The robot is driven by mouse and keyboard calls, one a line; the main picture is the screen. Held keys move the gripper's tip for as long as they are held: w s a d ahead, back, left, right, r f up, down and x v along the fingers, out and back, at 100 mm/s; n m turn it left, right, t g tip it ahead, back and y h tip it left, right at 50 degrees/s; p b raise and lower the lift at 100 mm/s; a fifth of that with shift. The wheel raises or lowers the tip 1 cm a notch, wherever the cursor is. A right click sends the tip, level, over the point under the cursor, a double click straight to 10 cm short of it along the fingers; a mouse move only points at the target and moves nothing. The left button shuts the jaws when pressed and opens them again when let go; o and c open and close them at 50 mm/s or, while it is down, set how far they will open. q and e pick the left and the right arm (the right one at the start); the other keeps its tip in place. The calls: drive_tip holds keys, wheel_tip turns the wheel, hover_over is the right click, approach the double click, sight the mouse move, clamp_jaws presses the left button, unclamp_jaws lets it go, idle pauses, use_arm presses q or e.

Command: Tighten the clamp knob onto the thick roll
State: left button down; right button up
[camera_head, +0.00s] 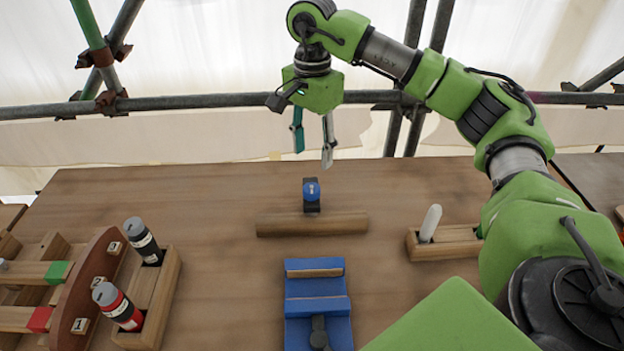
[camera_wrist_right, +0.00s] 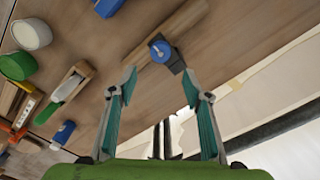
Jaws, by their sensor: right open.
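A round blue knob (camera_head: 312,190) sits on a small black block (camera_head: 312,208) at the back middle of the table, just behind a wooden bar (camera_head: 312,224). The knob also shows in the wrist view (camera_wrist_right: 160,52). A blue vise-like fixture (camera_head: 318,306) with a black handle (camera_head: 319,334) stands nearer me, with a wooden strip (camera_head: 314,269) at its far end. I cannot tell which thing is the thick roll. My right gripper (camera_head: 313,156) is open and empty, pointing down above and behind the knob. My left gripper is not in view.
A wooden tray (camera_head: 169,290) at left holds a black and a red grey-capped cylinder. Beside it stands a curved brown board (camera_head: 78,310) with numbered tiles. A wooden holder (camera_head: 450,247) with a white rounded stick is at right. Scaffold pipes (camera_head: 200,101) cross behind the table.

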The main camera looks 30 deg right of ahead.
sight(313, 187)
wheel_tip(313, 187, down, 10)
drive_tip(key=shift+f+p, duration=0.15)
drive_tip(key=shift+p, duration=0.75)
drive_tip(key=shift+f, duration=0.25)
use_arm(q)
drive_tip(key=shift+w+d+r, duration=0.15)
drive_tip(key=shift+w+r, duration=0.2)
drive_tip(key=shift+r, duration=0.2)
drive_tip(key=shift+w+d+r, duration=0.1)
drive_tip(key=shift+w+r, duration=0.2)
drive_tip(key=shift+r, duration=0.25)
use_arm(e)
drive_tip(key=c, duration=1.1)
